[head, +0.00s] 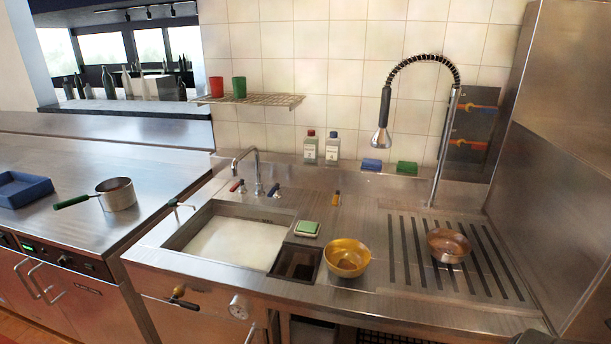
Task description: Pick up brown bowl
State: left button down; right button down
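A small brown bowl (448,245) sits upright on the slotted drainboard (408,279), at the right of the steel sink counter. A larger golden-yellow bowl (347,257) stands to its left near the counter's front edge, apart from it. The brown bowl looks empty and nothing covers it. Neither of my grippers shows in the head view.
A sink basin (232,241) lies left of the bowls, with a green sponge (307,228) beside it. A spring-hose faucet (385,108) hangs above the back of the counter. A steel wall (552,165) closes the right side. A pot (116,194) stands far left.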

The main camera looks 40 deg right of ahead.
aim_at(447, 246)
jog(key=z, duration=4.2)
jog(key=i, duration=2.2)
jog(key=u, duration=2.65)
